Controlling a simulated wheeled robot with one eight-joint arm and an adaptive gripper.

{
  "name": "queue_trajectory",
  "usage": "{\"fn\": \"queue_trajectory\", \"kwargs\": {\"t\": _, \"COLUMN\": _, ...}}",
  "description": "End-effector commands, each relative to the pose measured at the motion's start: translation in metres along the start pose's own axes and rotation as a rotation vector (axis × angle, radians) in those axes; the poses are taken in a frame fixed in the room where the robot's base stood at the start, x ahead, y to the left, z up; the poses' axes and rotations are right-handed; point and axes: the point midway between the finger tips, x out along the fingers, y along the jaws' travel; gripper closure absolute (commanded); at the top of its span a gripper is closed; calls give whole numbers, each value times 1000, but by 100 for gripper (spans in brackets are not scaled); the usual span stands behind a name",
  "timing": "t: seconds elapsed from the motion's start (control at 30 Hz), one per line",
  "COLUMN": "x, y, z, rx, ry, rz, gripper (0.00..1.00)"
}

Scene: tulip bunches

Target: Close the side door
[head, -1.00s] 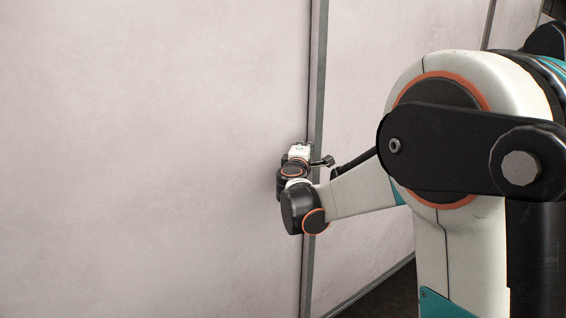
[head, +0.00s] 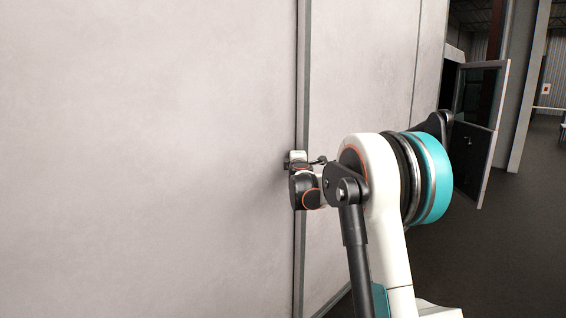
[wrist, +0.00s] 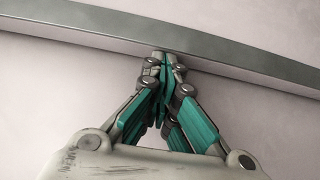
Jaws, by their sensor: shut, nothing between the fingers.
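A grey door (head: 480,150) with a dark glass upper half stands at the right in the head view, swung out from the far end of the pale wall. I take it to be the side door; part of it is hidden behind my arm. My gripper (wrist: 163,60) is shut and empty, its fingertips at the grey metal strip (wrist: 210,45) on the wall in the wrist view. I cannot tell whether they touch it. In the head view my gripper (head: 296,156) is small, beside the same strip, well to the left of the door and apart from it.
The pale wall (head: 140,150) fills the left and middle of the head view, close to my arm. A grey post (head: 529,90) stands behind the door. Dark open floor (head: 500,260) lies at the right.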

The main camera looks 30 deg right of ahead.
Motion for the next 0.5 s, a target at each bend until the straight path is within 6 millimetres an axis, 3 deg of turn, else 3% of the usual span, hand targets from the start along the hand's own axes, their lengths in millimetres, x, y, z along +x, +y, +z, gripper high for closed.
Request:
{"fn": "queue_trajectory", "kwargs": {"t": 0.2, "x": 23, "y": 0, "z": 24, "rx": 0, "ry": -3, "rz": 0, "gripper": 100}}
{"fn": "queue_trajectory", "kwargs": {"t": 0.5, "x": 31, "y": 0, "z": 31, "rx": 0, "ry": -1, "rz": 0, "gripper": 100}}
